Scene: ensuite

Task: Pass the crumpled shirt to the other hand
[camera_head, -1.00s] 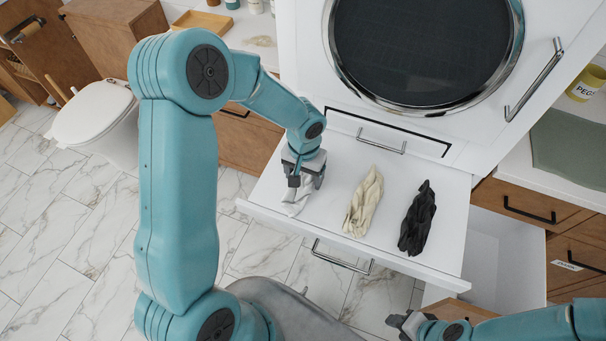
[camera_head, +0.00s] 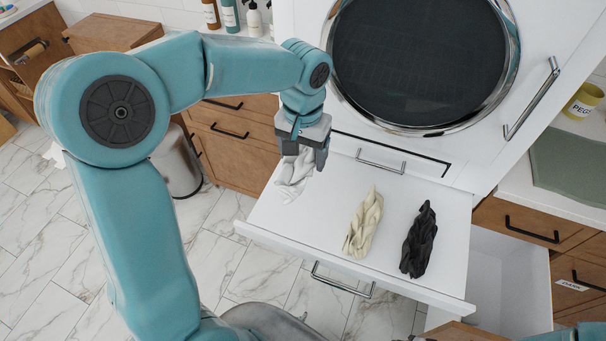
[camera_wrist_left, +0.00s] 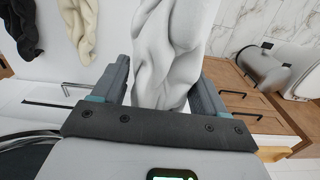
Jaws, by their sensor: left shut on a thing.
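A white crumpled shirt (camera_head: 293,178) hangs from my left gripper (camera_head: 304,158) over the left part of the white pull-out shelf (camera_head: 310,222). The left gripper is shut on its upper end. In the left wrist view the folded white cloth (camera_wrist_left: 168,50) sits between the two fingers and runs away from the gripper. Whether its lower end touches the shelf is hard to tell. My right gripper is not in view; only a sliver of my right arm shows at the bottom right edge.
A cream crumpled cloth (camera_head: 363,222) and a black crumpled cloth (camera_head: 419,240) lie on the shelf to the right. A round-doored white appliance (camera_head: 540,40) stands behind the shelf. A bin (camera_head: 178,165) stands at left. An open white drawer (camera_head: 515,280) is at lower right.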

